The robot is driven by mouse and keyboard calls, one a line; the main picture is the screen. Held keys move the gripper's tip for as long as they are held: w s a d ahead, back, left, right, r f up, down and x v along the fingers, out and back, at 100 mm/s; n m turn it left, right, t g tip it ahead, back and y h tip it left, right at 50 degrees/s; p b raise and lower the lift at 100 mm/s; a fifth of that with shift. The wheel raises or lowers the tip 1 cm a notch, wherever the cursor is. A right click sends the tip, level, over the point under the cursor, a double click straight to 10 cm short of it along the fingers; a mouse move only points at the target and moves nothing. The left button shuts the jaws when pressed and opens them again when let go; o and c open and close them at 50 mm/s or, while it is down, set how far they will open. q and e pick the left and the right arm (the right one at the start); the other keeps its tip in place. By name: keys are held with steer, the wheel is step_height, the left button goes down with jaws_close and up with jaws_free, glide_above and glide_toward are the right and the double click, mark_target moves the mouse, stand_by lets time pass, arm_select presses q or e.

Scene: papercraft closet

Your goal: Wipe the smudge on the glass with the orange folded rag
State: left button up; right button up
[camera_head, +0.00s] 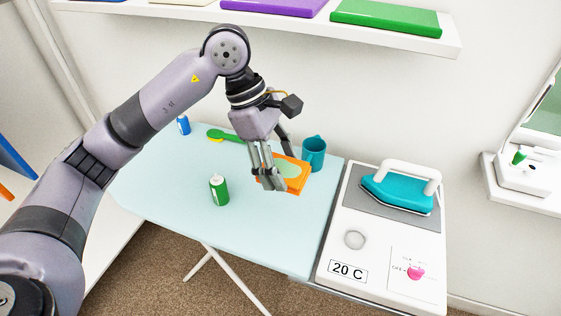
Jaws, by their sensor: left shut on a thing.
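My left gripper (270,180) reaches down over the light blue ironing board, its fingers shut on an orange flat item (299,184) that looks like the folded rag. A pale green patch shows on the item's upper face, and the fingers hide its left part. I cannot tell whether it touches the board. I see no clear smudge. A greenish pane in a white frame (546,106) stands at the right edge, cut off by the picture, and may be the glass. My right gripper is not in view.
On the ironing board (175,185) stand a green bottle (219,191), a teal mug (314,153), a blue can (183,125) and a green brush-like item (222,135). A teal iron (398,192) rests on the white station at right. A shelf (300,25) hangs above.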

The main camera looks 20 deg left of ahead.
arm_select(q)
steer(key=c, duration=0.7)
